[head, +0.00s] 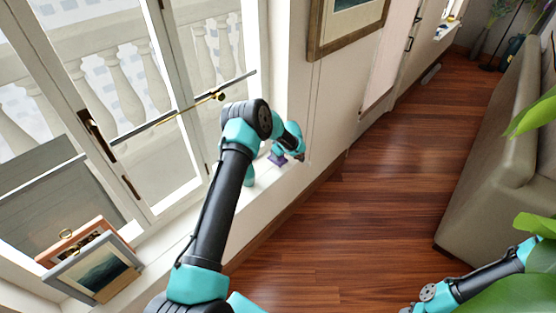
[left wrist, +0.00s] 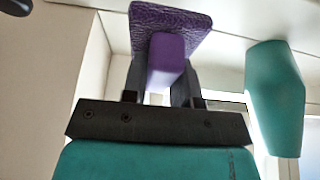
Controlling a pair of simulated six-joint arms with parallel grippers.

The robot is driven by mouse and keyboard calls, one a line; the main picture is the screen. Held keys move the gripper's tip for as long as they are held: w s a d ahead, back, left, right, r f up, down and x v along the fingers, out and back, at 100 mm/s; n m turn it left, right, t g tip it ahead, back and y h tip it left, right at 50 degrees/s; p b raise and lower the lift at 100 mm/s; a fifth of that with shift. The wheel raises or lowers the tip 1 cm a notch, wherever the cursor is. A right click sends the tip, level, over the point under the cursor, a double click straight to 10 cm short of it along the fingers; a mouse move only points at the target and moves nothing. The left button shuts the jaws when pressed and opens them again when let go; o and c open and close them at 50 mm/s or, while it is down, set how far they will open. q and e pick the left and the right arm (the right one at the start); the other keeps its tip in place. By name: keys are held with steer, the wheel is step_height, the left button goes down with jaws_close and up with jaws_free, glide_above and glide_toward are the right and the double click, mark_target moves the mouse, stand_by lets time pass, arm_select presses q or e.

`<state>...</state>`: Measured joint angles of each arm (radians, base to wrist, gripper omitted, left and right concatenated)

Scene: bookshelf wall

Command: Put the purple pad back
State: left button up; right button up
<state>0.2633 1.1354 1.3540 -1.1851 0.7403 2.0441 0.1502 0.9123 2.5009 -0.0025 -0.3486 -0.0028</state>
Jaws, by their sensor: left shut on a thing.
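The purple pad (left wrist: 172,18) has a wide textured plate and a smooth block-shaped grip (left wrist: 166,58). In the left wrist view my left gripper (left wrist: 163,75) is shut on the grip, with one dark finger on each side. In the head view the pad (head: 277,159) is a small purple patch at my left gripper (head: 282,156), over the white window sill (head: 262,186). I cannot tell whether the pad touches the sill. My right arm shows at the lower right of the head view, but its gripper is out of view.
Framed pictures (head: 97,266) lean at the left end of the sill. A window handle bar (head: 185,113) crosses above it. A teal shape (left wrist: 275,98) is right of the gripper; I cannot tell what it is. A sofa (head: 480,160) and leaves (head: 535,116) are at right. The wooden floor (head: 365,200) is open.

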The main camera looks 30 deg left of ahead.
arm_select(q)
steer(key=shift+w+a, duration=0.1)
steer(key=shift+w+f, duration=0.15)
steer(key=shift+f, duration=1.6)
steer(key=shift+f, duration=0.2)
steer(key=o, duration=1)
steer(key=shift+r, duration=0.15)
steer(key=v, duration=1.2)
